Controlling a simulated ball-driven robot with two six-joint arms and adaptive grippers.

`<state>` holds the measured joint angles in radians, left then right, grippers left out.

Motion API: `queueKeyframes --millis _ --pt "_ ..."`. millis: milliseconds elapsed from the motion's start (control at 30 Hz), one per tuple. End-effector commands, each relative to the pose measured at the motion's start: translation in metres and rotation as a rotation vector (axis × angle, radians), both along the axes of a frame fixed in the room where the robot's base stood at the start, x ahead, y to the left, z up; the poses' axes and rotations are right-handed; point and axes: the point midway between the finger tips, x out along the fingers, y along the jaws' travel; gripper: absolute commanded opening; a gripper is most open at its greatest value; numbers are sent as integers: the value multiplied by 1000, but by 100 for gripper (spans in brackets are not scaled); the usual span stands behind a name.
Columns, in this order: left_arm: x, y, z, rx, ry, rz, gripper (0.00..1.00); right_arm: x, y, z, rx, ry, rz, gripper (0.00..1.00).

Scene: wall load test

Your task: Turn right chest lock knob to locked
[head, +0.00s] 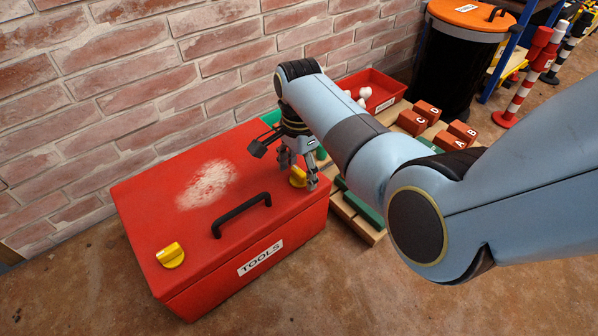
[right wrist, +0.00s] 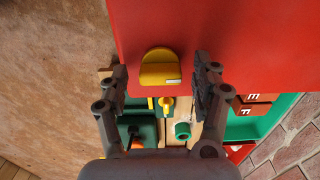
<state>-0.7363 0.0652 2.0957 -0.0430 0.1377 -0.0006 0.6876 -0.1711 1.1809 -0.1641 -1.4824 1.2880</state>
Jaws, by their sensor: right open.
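The red tool chest (head: 140,215) stands by the brick wall, with a "TOOLS" label on its front. The right lock knob (head: 298,177) is yellow and sits on the lid near the right edge. My right gripper (head: 299,172) points down over it, open, and partly hides it. In the right wrist view this knob (right wrist: 160,66) lies between and a little ahead of the open fingertips, with a gap on each side. A short white mark shows on its lower right part. A left yellow knob (head: 170,255) sits at the lid's front left. My left gripper is not seen.
A black handle (head: 241,213) rises from the lid near its front edge. Lettered red blocks (head: 412,122), green pieces and a red bin (head: 371,90) lie right of the chest. A dark barrel (head: 458,60) stands farther back. The floor in front is clear.

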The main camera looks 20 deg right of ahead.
Motion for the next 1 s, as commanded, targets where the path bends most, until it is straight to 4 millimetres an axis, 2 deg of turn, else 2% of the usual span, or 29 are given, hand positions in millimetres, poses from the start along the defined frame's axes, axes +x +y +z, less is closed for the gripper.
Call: queueKeyframes --millis 333,733,1000 --pt "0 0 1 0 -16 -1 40 0 0 -1 -1 -1 0 64" --pt "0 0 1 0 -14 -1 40 0 0 -1 0 0 0 12" --pt "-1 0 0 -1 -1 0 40 0 0 -1 0 0 14 10"
